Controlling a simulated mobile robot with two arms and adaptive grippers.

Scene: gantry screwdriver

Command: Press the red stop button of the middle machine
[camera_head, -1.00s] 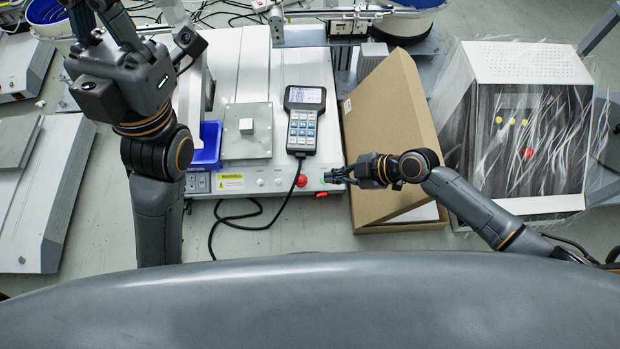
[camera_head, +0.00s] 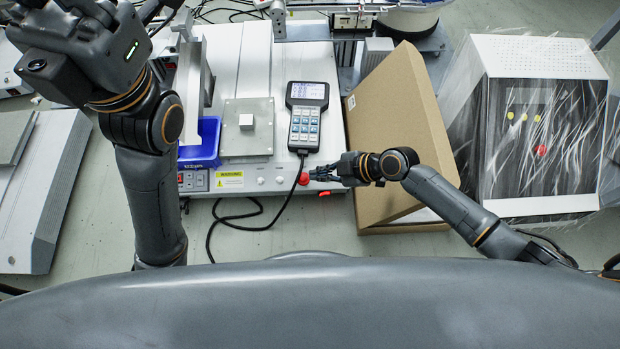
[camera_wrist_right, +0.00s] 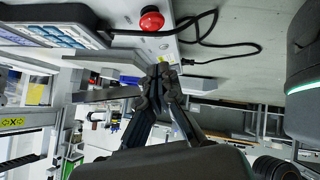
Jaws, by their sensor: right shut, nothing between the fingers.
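The middle machine (camera_head: 225,58) is a white gantry unit with a front panel of buttons. Its red stop button (camera_head: 304,179) is a round mushroom head on that panel; it also shows in the right wrist view (camera_wrist_right: 152,19), near the top edge. My right gripper (camera_head: 316,174) is shut and empty, its fingertips just right of the red button. In the right wrist view the closed fingertips (camera_wrist_right: 160,73) appear below the button, with a visible gap in the picture. Whether they touch it I cannot tell. My left arm is at upper left; its gripper fingers do not show clearly.
A keypad pendant (camera_head: 307,115) rests on the machine, its black cable running past the red button. A blue bin (camera_head: 203,150) sits at its left. A cardboard box (camera_head: 395,130) leans close behind my right gripper. A wrapped machine (camera_head: 545,65) stands at right.

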